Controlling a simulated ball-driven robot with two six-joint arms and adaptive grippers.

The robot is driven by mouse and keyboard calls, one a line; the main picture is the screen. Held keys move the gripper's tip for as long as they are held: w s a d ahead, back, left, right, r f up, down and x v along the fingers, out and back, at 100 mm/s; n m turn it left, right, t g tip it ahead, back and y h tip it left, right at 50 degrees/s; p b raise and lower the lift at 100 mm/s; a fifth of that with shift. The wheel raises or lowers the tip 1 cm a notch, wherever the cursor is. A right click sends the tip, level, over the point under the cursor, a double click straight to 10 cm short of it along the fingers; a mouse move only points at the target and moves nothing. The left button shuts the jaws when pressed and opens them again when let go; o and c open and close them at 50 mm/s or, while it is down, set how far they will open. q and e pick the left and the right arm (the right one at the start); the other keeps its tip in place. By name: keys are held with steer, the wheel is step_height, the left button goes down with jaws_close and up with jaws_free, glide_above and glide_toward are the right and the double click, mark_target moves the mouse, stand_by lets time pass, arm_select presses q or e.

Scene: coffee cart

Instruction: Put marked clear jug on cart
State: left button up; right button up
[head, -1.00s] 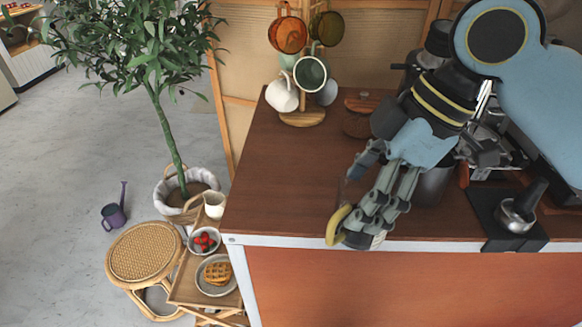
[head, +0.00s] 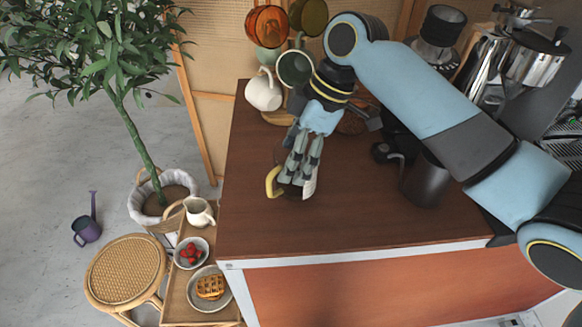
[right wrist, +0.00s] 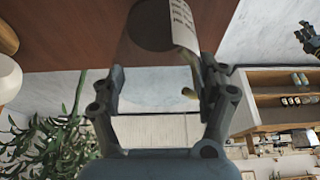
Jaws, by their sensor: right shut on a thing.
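My right gripper (head: 299,163) is shut on the clear jug, held over the left part of the brown cart top (head: 360,215). The jug's yellow handle (head: 273,184) sticks out left of the fingers; the fingers hide most of its body. In the right wrist view the jug's white marked label (right wrist: 181,24) and part of the yellow handle (right wrist: 189,93) show between the fingers. I cannot tell whether the jug's base touches the top. A small dark gripper, seemingly my left one (right wrist: 309,38), shows at the right wrist view's edge; its state is unclear.
A mug stand with white (head: 263,93) and orange mugs (head: 266,26) stands behind the gripper. A dark canister (head: 424,180) and coffee machine stand right. A wooden side table (head: 178,297) holds a waffle plate, strawberries and a cream pitcher. The top's front left is clear.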

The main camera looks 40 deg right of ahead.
steer(key=shift+w+f, duration=0.25)
steer(key=shift+f, duration=0.3)
step_height(320, 180, down, 3)
steer(key=shift+r+p, duration=0.2)
steer(key=shift+p, duration=0.1)
steer(key=shift+f, duration=0.45)
arm_select(q)
steer(key=shift+w+r, duration=0.35)
steer(key=shift+w, duration=0.4)
arm_select(e)
steer(key=o, duration=1.3)
arm_select(q)
steer(key=shift+w+f+b, duration=0.1)
steer(key=shift+f+b, duration=0.4)
steer(key=shift+b, duration=0.05)
arm_select(e)
steer(key=v, duration=1.2)
steer(key=shift+s, duration=0.15)
